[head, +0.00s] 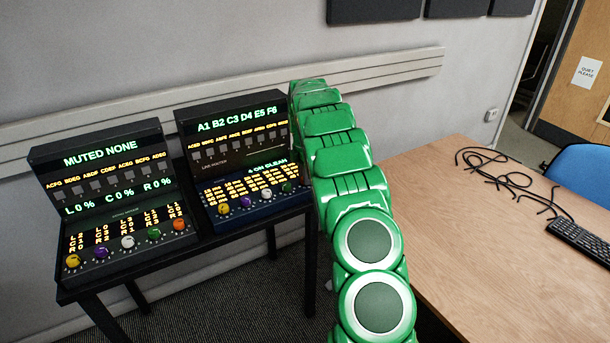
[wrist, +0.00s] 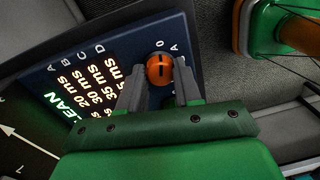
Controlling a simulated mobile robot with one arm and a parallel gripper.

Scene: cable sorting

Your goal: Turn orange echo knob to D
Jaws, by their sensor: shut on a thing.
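The orange echo knob (wrist: 160,69) sits at the edge of the dark blue panel (wrist: 128,33) in the wrist view. My gripper (wrist: 159,82) is shut on it, one finger on each side. A dark mark shows on the knob's face, but I cannot tell which letter it points to.
The left console (head: 115,190) has its own orange knob (head: 179,224) and several others. Yellow, purple, white and green knobs line the right console's front. A wooden desk (head: 470,250) with black cables (head: 500,175) and a keyboard (head: 580,242) stands at right.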

